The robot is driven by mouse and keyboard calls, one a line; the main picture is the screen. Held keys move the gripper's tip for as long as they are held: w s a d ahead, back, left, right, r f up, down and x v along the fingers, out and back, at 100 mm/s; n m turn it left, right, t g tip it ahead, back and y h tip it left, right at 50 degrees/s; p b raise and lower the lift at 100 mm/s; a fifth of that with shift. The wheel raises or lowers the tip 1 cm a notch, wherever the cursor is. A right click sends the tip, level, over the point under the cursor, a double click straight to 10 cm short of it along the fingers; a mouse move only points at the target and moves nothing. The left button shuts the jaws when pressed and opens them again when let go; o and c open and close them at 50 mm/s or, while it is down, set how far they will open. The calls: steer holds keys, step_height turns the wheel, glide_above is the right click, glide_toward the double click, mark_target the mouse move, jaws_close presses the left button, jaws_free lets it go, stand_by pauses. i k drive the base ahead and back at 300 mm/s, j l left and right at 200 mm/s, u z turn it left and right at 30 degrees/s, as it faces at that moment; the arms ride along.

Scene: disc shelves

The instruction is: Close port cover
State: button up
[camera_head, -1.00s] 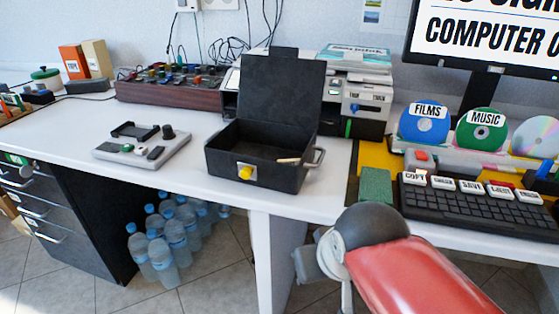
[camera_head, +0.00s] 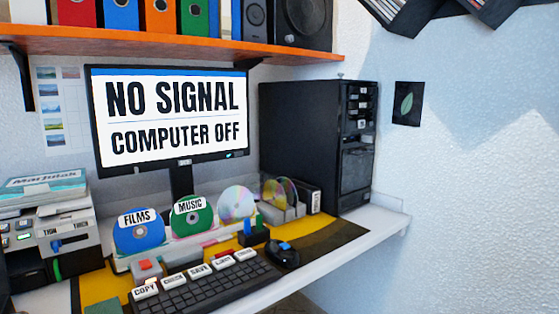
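A black computer tower (camera_head: 312,146) stands upright at the right end of the desk. Its narrow front faces right and carries several small labelled parts in its upper section and a panel (camera_head: 356,169) lower down. I cannot tell which part is the port cover, or whether one stands open; the details are too small. My gripper and arm are not in view.
The monitor (camera_head: 173,118) reads "NO SIGNAL COMPUTER OFF". A printer (camera_head: 62,241) is at left. An orange shelf (camera_head: 182,39) hangs above. The desk's right end (camera_head: 384,235) is bare.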

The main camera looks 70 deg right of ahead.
mark_target(368, 137)
steer(key=z, duration=2.95)
